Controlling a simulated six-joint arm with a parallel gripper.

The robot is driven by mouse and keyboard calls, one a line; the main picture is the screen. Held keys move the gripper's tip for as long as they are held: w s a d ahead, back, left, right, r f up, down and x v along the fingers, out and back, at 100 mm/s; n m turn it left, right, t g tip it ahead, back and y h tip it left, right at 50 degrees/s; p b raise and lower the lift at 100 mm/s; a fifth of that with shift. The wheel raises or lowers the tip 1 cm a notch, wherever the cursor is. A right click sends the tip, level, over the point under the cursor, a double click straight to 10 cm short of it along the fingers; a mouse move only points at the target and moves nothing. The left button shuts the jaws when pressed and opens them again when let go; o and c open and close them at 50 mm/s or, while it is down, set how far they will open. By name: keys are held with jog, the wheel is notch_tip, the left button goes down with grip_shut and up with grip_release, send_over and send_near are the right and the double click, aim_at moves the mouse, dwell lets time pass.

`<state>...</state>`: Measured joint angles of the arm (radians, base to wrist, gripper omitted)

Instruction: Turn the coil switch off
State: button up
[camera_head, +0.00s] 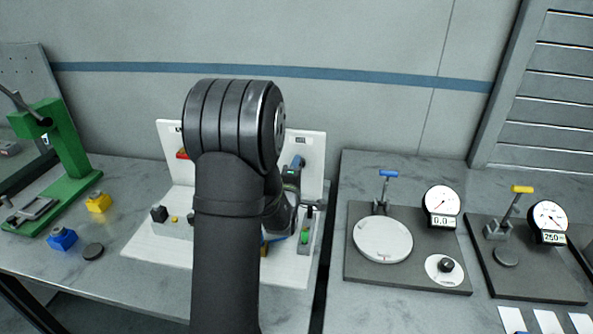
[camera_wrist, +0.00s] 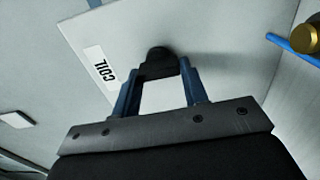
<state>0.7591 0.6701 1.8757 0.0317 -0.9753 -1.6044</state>
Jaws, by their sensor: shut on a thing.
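The coil switch (camera_wrist: 158,57) is a black knob on a pale panel (camera_wrist: 222,62) in the wrist view. A white label reading COIL (camera_wrist: 101,68) is beside it. My gripper (camera_wrist: 160,72) has its two blue fingers closed on either side of the knob, shut on it. In the head view my gripper (camera_head: 296,163) is at the right part of the upright white panel (camera_head: 314,150). The knob itself is hidden there, and I cannot tell its turn position.
My arm covers the middle of the white station. A small unit with a green button (camera_head: 305,236) stands at its right. A green press (camera_head: 62,150), a yellow block (camera_head: 98,202) and a blue block (camera_head: 62,238) are left. Gauge stands (camera_head: 408,272) are right.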

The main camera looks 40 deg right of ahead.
jog(key=o, duration=1)
jog(key=v, duration=1.7)
jog(key=shift+s+a+r, duration=0.1)
jog(key=shift+s+a, duration=0.05)
jog(key=shift+a, duration=0.05)
jog(key=shift+d, duration=0.1)
jog(key=x, duration=1.7)
jog(key=shift+d, duration=0.1)
